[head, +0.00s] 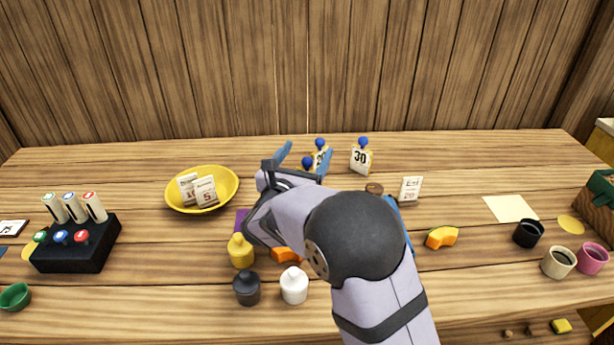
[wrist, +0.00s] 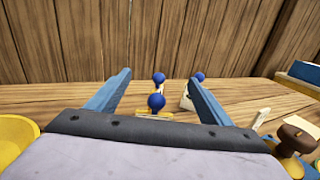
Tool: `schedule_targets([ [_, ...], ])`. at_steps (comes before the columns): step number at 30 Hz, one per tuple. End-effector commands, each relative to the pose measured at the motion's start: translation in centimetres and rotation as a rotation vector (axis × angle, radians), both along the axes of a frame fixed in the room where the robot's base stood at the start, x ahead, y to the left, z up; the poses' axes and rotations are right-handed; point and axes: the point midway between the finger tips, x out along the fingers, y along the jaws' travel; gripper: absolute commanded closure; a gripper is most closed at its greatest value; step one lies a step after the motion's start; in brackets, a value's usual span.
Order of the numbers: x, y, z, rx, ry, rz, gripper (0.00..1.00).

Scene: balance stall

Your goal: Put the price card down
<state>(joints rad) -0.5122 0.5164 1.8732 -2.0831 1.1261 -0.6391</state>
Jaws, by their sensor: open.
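A yellow-edged card reading 30 (head: 361,159) stands at the back of the table, with a blue knob on top. Left of it a similar card (head: 322,157) is partly hidden by my gripper. A third blue knob (head: 307,162) shows nearer me; whatever is under it is mostly hidden. In the wrist view this nearer knob (wrist: 156,102) sits between my fingers, and the other two knobs are beyond. My gripper (head: 304,158) is open, its blue fingers on either side of the near knob. I see no card gripped. Which card is the task's price card cannot be told.
A yellow bowl (head: 227,198) with small cards stands left. A white card (head: 411,188) stands right. Bottles (head: 241,251) and orange wedges (head: 442,237) are nearer the front. A black switch box (head: 77,250) is far left, cups (head: 558,262) far right. The back left table is clear.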

Motion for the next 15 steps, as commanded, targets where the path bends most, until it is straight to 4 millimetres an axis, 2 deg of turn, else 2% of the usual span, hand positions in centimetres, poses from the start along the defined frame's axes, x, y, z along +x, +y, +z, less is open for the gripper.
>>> schedule_targets([
  [2,-0.1,-0.1,-0.5,0.017,0.045,-0.004,0.27],
  [9,-1.4,0.5,-4.4,0.108,0.269,-0.003,0.27],
  [15,-1.7,0.7,-5.6,0.132,0.315,0.002,0.27],
])
